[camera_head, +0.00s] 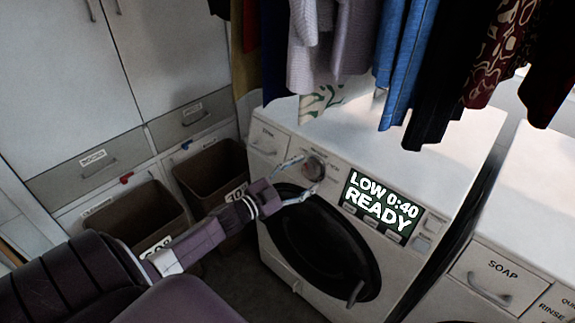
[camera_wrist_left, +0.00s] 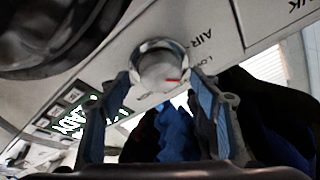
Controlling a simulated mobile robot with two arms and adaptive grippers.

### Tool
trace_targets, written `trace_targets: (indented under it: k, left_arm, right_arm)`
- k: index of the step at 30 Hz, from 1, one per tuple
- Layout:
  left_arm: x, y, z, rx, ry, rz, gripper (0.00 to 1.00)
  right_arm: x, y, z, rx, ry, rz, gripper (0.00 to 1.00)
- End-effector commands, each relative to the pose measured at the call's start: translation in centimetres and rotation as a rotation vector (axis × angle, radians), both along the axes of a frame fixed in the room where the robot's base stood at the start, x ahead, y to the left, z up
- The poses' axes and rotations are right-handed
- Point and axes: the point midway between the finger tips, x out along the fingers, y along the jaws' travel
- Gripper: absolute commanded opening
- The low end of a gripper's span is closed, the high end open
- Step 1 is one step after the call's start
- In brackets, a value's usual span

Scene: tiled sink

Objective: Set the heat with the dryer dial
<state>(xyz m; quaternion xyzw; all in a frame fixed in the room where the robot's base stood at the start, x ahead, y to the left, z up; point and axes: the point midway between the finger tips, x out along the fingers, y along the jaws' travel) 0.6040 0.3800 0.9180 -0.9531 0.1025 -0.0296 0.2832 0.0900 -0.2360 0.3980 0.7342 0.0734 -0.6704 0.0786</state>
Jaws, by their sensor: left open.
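The white dryer (camera_head: 290,235) has a round dial (camera_head: 314,166) on its front panel, left of a display (camera_head: 381,207) reading "LOW 0:40 READY". My left gripper (camera_head: 309,173) is open, its two fingers on either side of the dial in the head view. In the left wrist view the dial (camera_wrist_left: 160,66) sits just beyond and between the open fingertips (camera_wrist_left: 158,84). Its knob has a red mark near the lettering "AIR" and a partly hidden "LO". I cannot tell whether the fingers touch it. My right gripper is not in view.
The round dark dryer door (camera_head: 325,250) is below the dial. Clothes (camera_head: 400,65) hang above the dryer top. Brown bins (camera_head: 210,170) and cabinets (camera_head: 70,90) stand at left. A machine with a SOAP drawer (camera_head: 495,280) is at right.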

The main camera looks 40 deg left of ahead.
Motion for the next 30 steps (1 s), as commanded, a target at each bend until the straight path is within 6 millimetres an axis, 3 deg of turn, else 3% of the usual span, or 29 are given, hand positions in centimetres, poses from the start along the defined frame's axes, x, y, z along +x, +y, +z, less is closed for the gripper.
trace_targets:
  k: [12,18,30]
  left_arm:
    - [-7.0,1.5,-0.2,0.001,0.005,0.0,0.58]
    - [-9.6,2.1,-0.2,0.0,0.004,0.0,0.58]
    - [-10.8,2.3,0.0,0.001,0.001,0.0,0.58]
  right_arm:
    - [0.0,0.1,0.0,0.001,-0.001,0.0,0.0]
    - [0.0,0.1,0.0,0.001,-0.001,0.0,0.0]
    - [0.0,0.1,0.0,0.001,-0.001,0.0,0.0]
